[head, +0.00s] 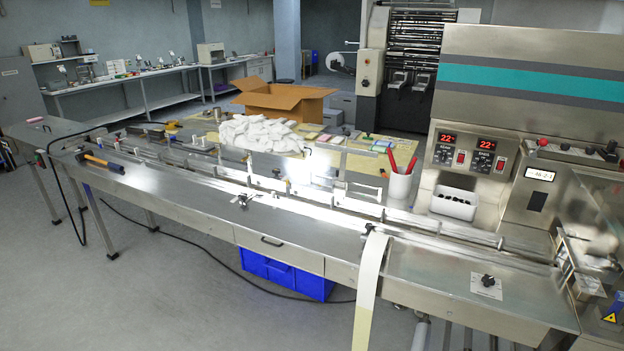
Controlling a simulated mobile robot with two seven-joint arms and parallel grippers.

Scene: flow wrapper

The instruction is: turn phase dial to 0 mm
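A small black dial (487,281) sits on a pale label plate on the metal deck at the front right of the machine. A second small black knob (243,200) stands on the deck further left. The markings around both are too small to read, so I cannot tell which is the phase dial or what it is set to. Neither of my grippers is in view.
A film strip (370,285) hangs over the machine's front edge between the two knobs. Red-digit temperature displays (484,145) and a white bin (454,203) are at the right. A cup with red pens (400,184) stands behind the rails. A blue crate (287,273) is underneath.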

